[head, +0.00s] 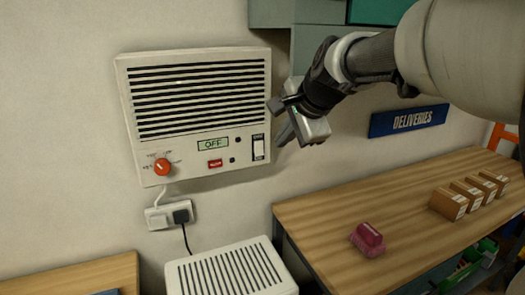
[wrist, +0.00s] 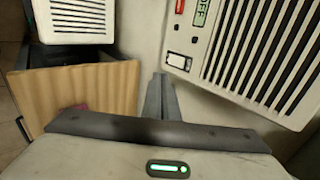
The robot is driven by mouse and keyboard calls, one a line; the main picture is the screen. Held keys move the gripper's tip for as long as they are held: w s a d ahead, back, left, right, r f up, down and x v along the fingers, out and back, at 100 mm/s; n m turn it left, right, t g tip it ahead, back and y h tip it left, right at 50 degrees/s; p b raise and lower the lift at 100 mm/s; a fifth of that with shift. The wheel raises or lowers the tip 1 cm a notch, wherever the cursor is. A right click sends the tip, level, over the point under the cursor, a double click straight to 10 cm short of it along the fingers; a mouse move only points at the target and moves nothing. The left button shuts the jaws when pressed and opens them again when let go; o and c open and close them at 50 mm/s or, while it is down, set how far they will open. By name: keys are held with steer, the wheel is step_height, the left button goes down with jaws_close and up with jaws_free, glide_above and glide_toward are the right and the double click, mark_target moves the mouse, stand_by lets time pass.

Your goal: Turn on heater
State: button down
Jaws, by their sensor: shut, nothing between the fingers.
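The white wall heater (head: 200,115) has dark louvres, and its small green display (head: 213,144) reads OFF. A white rocker switch (head: 259,150) in a black-edged plate sits at its lower right. An orange-red dial (head: 162,167) is at its lower left, and a small red label (head: 215,163) is near the bottom middle. My gripper (head: 284,136) is shut and empty, just right of the heater's edge near the switch. In the wrist view the shut fingertips (wrist: 160,84) are below and left of the rocker switch (wrist: 179,62), seemingly apart from it.
A wall socket (head: 171,215) with plugs is below the heater. A second white louvred unit (head: 232,272) stands lower down. A wooden table (head: 320,212) at right holds a pink item (head: 367,239) and several brown boxes (head: 448,203).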

steer(key=shift+f, duration=0.1)
glide_toward(260, 154)
step_height(260, 154, down, 3)
steer(key=shift+w+a+f, duration=0.25)
steer(key=shift+w, duration=0.3)
steer(key=shift+w+a+f, duration=0.25)
steer(key=shift+w, duration=0.35)
steer(key=shift+w+a+f, duration=0.25)
steer(key=shift+w, duration=0.3)
steer(key=shift+w+a, duration=0.1)
steer(key=shift+w, duration=0.1)
steer(key=shift+f, duration=0.1)
